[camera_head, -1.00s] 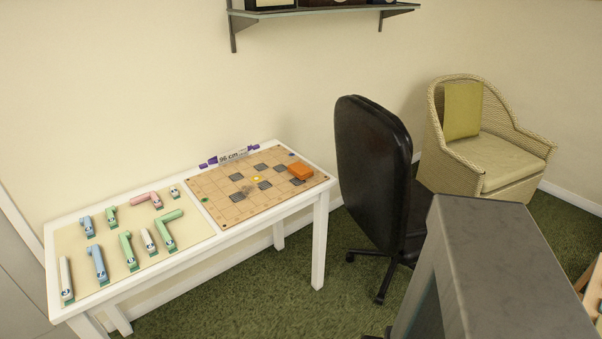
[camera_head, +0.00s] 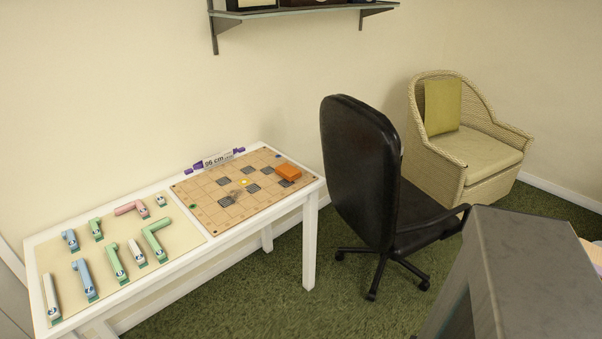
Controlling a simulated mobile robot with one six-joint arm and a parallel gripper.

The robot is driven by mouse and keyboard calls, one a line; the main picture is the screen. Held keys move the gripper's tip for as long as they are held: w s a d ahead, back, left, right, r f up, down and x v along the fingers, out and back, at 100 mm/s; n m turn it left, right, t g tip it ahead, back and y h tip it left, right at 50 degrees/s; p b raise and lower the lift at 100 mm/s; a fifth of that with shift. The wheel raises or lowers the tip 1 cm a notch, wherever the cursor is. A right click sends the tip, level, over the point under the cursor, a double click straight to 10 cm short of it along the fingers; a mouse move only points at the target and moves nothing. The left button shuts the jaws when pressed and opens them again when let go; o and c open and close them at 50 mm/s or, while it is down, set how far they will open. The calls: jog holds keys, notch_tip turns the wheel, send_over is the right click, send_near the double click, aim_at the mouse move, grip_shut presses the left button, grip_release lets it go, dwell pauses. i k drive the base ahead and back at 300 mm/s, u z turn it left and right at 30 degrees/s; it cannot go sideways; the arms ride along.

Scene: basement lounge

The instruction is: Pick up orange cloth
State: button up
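A small orange block-like thing (camera_head: 288,171), which may be the orange cloth, lies on the right part of a brown game board (camera_head: 215,211). The board lies on the right half of a white table (camera_head: 312,225) against the wall. My gripper is not in view.
Several pastel game pieces (camera_head: 115,262) lie on the table's left half. A black office chair (camera_head: 360,170) stands just right of the table, with a wicker armchair (camera_head: 440,160) behind it. A grey box-shaped thing (camera_head: 525,265) fills the lower right. Green carpet (camera_head: 270,305) is clear before the table.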

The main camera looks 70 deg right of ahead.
aim_at(287, 171)
jog(key=z, duration=3.95)
jog(key=i, duration=0.05)
jog(key=u, duration=3)
